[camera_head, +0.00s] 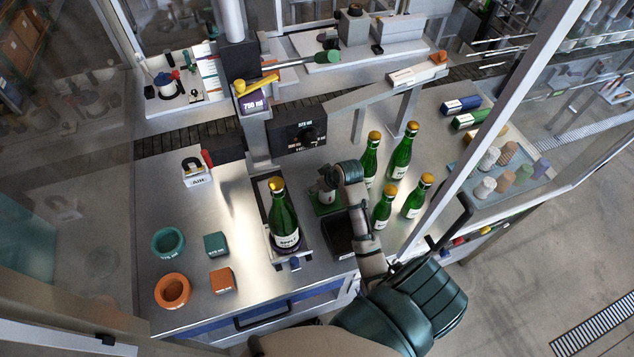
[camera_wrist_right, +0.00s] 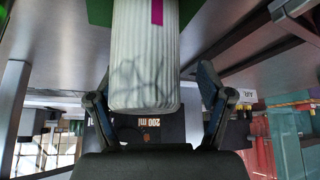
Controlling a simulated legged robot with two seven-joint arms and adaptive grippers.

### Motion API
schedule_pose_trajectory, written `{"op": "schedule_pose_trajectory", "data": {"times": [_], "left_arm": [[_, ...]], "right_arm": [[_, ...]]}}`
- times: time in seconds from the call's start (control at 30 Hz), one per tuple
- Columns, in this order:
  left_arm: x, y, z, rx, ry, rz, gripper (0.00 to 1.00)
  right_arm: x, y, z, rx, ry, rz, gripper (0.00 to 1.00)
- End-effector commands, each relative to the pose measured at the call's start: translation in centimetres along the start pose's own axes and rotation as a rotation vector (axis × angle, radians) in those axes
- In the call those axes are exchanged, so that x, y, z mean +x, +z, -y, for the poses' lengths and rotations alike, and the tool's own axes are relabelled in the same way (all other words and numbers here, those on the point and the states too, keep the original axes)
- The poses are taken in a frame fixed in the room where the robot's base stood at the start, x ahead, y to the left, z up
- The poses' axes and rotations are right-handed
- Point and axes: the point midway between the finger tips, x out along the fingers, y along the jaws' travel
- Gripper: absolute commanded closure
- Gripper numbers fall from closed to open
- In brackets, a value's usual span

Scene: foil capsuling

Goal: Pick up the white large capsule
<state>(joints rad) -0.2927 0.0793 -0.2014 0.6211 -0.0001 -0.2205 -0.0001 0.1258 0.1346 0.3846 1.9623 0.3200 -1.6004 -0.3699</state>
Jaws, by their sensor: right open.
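The white large capsule (camera_wrist_right: 146,55) is a ribbed white cylinder with a magenta mark, large at the top middle of the right wrist view. In the head view, a small part of the white capsule (camera_head: 326,197) shows on a green pad (camera_head: 318,209), mostly hidden by my right gripper (camera_head: 328,182). In the right wrist view my right gripper (camera_wrist_right: 155,95) is open, with one finger on each side of the capsule's near end. A gap shows on the right side; contact on the left side is unclear. My left gripper is not in view.
A black tray (camera_head: 339,236) lies just in front of the pad. Several green bottles (camera_head: 384,207) stand to the right. One bottle (camera_head: 284,222) stands in a holder to the left. Teal and orange rings (camera_head: 172,291) and blocks lie at the left. A steel post (camera_head: 257,140) rises behind.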

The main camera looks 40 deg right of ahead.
Motion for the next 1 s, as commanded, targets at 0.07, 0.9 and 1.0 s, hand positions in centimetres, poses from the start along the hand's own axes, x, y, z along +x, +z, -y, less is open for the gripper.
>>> {"op": "schedule_pose_trajectory", "data": {"times": [0.07,0.9,1.0], "left_arm": [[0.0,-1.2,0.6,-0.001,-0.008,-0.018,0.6],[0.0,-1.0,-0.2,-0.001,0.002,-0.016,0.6],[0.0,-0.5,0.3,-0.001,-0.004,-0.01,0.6]], "right_arm": [[-0.1,0.4,-0.3,0.002,-0.001,-0.001,0.21],[0.0,0.2,-0.1,0.001,0.0,0.002,0.6],[0.0,0.1,-0.4,0.002,-0.001,0.001,0.6]]}}
